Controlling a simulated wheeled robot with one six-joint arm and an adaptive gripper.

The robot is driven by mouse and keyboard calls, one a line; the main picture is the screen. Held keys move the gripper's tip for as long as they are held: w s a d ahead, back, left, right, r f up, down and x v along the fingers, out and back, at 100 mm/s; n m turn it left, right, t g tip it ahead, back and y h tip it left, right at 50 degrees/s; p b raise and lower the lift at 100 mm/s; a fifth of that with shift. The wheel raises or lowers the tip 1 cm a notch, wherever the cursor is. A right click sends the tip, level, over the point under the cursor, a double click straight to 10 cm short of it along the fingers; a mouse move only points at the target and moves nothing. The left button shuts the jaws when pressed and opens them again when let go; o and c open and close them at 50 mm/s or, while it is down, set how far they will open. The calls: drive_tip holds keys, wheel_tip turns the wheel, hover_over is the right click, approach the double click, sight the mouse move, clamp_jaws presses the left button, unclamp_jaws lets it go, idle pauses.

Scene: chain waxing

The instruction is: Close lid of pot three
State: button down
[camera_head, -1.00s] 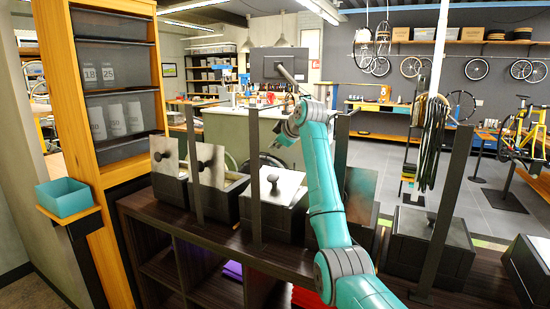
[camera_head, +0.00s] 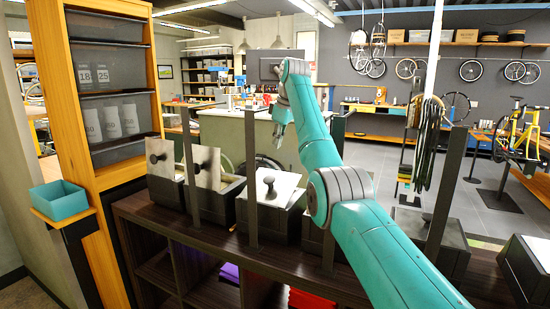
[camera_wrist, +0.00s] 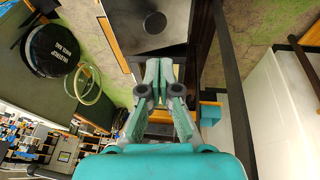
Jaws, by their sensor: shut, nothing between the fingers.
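A row of dark pots stands on a dark wood shelf; no numbers are readable. The two left pots (camera_head: 167,190) (camera_head: 218,205) have lids (camera_head: 160,157) (camera_head: 207,167) standing upright. The third pot from the left (camera_head: 270,218) has a pale lid (camera_head: 284,186) lying over its top, with a dark knob (camera_head: 269,182). Whether it sits fully flush is unclear. My gripper (camera_head: 279,140) is shut and empty, above and beyond that pot. In the wrist view my gripper (camera_wrist: 158,65) points toward a lidded pot with a round knob (camera_wrist: 155,22).
Thin dark posts (camera_head: 251,180) rise along the shelf between me and the pots. Another pot (camera_head: 430,235) stands at the right, with dark cords (camera_head: 425,140) hanging above it. A tall orange cabinet (camera_head: 75,110) and a teal bin (camera_head: 60,200) are at the left.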

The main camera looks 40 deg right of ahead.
approach(276, 182)
drive_tip(key=a+f, duration=0.1)
drive_tip(key=w+a+f, duration=0.1)
drive_tip(key=a+f, duration=0.1)
drive_tip(key=shift+w+a+f, duration=0.15)
drive_tip(key=shift+f, duration=0.1)
drive_tip(key=shift+w+f, duration=0.1)
drive_tip(key=shift+f, duration=0.3)
drive_tip(key=shift+w+d+f, duration=0.15)
drive_tip(key=shift+d+f, duration=0.25)
drive_tip(key=shift+d, duration=0.25)
drive_tip(key=shift+w+d+f, duration=0.2)
drive_tip(key=shift+d+f, duration=0.25)
drive_tip(key=shift+f, duration=0.2)
drive_tip(key=shift+w+d+f, duration=0.2)
drive_tip(key=shift+d+f, duration=0.3)
drive_tip(key=shift+f, duration=0.15)
drive_tip(key=shift+v, duration=3.9)
